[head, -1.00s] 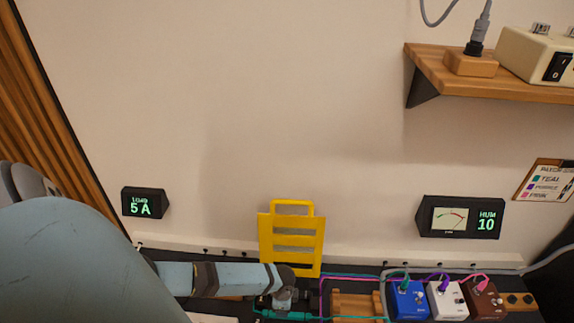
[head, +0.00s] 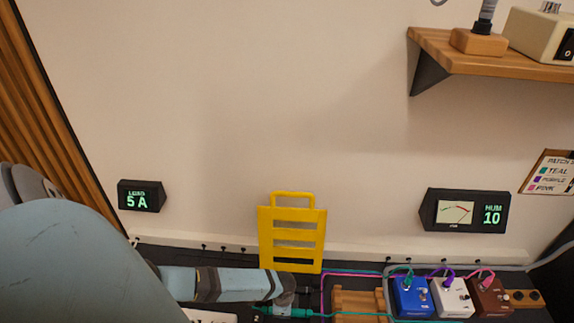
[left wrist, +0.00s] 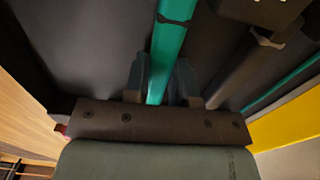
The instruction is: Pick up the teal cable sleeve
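The teal cable sleeve (head: 293,312) lies low in the head view, at the end of my left arm. In the left wrist view the sleeve (left wrist: 170,45) runs from the top edge down between the two fingers of my left gripper (left wrist: 163,82). The fingers sit against both its sides with no gap visible, so the gripper looks shut on it. In the head view my left gripper (head: 286,301) is partly hidden by its own wrist. The sleeve looks low over the dark surface; I cannot tell whether it is lifted. My right gripper is not in view.
A yellow slotted panel (head: 292,240) stands just behind the left gripper. A wooden rack (head: 360,303), with blue (head: 412,297), white (head: 450,298) and brown (head: 488,297) pedals, is to the right. Teal and pink cables run between. A wall shelf (head: 500,61) is at upper right.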

